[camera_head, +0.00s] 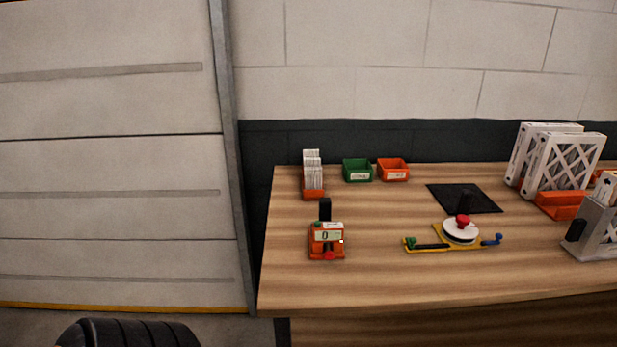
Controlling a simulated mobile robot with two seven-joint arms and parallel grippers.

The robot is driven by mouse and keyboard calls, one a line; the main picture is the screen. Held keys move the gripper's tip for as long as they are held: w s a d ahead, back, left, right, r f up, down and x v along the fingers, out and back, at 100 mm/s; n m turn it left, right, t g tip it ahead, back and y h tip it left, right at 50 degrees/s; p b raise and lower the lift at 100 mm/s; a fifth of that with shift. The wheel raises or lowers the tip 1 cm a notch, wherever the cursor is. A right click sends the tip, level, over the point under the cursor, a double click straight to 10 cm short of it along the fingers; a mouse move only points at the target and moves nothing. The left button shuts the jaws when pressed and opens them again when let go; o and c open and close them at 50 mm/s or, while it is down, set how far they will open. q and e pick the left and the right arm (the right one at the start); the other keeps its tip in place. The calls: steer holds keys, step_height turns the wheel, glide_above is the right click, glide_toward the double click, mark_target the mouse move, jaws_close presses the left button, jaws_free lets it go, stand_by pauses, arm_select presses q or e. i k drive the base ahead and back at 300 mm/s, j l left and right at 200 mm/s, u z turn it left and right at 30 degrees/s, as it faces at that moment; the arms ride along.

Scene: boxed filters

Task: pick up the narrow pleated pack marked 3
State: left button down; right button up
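Several thin white upright pieces (312,168) stand close together in a small orange holder (314,195) at the back left of the table. Larger white framed panels with crossed lattice faces (563,165) stand upright at the right, by an orange rack (562,206). Another white piece (606,188) shows in a grey holder (597,228), cut off by the right edge. I cannot read a 3 on any of them, so I cannot tell which is the narrow pleated pack. Neither of my grippers is in view.
An orange device with a display reading 0 (327,238) stands front left on the wooden table (380,280). A green bin (357,170) and an orange bin (393,169) sit behind. A black mat (480,203) and a yellow-based tool with a white disc (459,234) lie centre right.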

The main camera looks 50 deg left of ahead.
mark_target(316, 180)
steer(key=j, duration=1.25)
steer(key=k+j, duration=0.15)
steer(key=j, duration=2.35)
